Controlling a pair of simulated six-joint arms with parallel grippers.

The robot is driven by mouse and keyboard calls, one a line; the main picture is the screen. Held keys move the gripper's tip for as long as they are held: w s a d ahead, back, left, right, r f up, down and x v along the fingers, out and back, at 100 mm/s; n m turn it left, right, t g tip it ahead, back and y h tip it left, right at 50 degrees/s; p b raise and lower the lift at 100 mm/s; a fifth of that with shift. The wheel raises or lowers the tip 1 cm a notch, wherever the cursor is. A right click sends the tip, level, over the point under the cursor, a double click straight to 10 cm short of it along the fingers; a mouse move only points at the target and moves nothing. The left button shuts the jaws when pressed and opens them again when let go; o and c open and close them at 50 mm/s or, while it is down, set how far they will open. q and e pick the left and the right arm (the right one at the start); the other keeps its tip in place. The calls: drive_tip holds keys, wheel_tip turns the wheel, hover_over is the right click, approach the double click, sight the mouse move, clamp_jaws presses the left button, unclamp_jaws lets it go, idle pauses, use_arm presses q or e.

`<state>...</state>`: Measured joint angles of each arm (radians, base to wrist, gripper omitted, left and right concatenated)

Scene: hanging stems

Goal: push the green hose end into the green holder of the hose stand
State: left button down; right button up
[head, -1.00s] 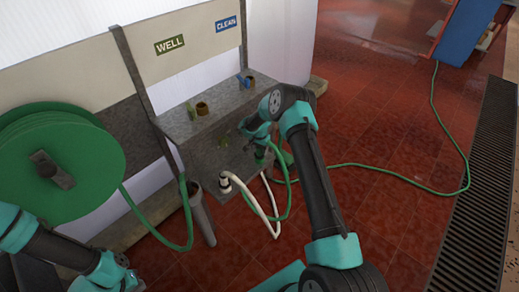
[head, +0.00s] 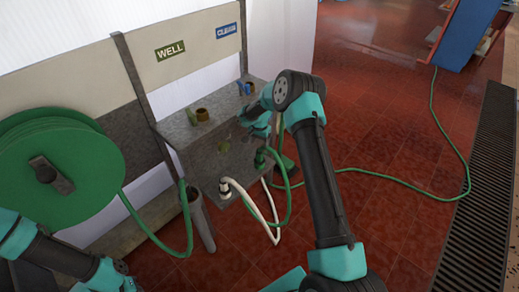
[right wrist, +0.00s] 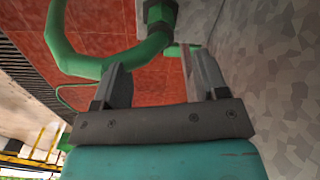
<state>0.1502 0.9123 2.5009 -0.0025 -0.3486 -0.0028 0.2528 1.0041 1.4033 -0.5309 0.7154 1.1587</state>
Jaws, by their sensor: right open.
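The green hose end (head: 261,157) sits at the front face of the grey hose stand (head: 212,158), with the green hose (head: 284,205) looping down below it. In the right wrist view the dark green collar (right wrist: 159,14) meets the grey stand. How deep the end sits cannot be told, and the holder is largely hidden by it. My right gripper (right wrist: 160,78) is open and empty, its fingers apart from the hose; in the head view it is just above the hose end. My left gripper (head: 122,278) is at the lower left, its fingers unclear.
A white hose (head: 262,218) is fixed at the stand's front, left of the green one. A green reel (head: 60,165) stands at left, with a grey tube (head: 203,222) beside its hanging hose. Brass and blue fittings are on the stand's top.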

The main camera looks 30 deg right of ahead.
wheel_tip(320, 180, up, 8)
drive_tip(key=shift+r, duration=0.15)
idle(0.6)
drive_tip(key=s+a+f+n+y, duration=0.3)
drive_tip(key=s+a+f+n, duration=0.2)
drive_tip(key=s+a+f, duration=0.8)
drive_tip(key=s+a+n, duration=0.2)
drive_tip(key=s+a, duration=0.2)
drive_tip(key=s, duration=0.7)
drive_tip(key=s+a+n, duration=0.2)
drive_tip(key=s+a, duration=0.1)
drive_tip(key=s, duration=0.8)
drive_tip(key=shift+a+n+t+y, duration=0.4)
drive_tip(key=shift+f, duration=0.1)
